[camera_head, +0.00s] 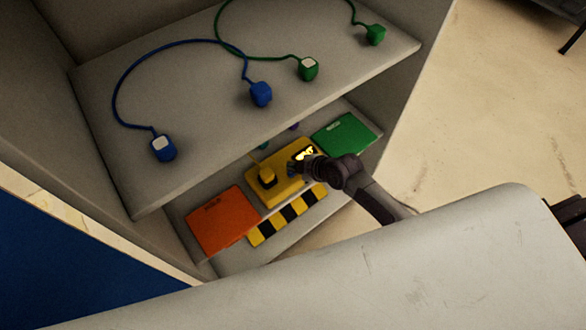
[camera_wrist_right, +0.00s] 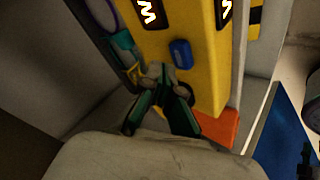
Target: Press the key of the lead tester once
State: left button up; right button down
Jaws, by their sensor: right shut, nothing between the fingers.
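My right gripper (camera_head: 294,168) is shut and empty, over the tester beside the display. In the right wrist view its fingertips (camera_wrist_right: 162,74) are close to the key, a little below it in the picture; I cannot tell whether they touch the tester. My left gripper is not in view.
An orange panel (camera_head: 218,222) lies left of the tester and a green panel (camera_head: 347,134) right of it. A black-and-yellow strip (camera_head: 287,215) runs along the front. The upper shelf (camera_head: 200,190) overhangs, carrying blue (camera_head: 163,149) and green (camera_head: 308,69) leads.

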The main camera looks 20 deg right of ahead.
aim_at(294, 173)
notch_tip(294, 173, up, 5)
jog(key=p, duration=0.5)
jog(key=shift+r, duration=0.1)
dwell(0.3)
dwell(0.5)
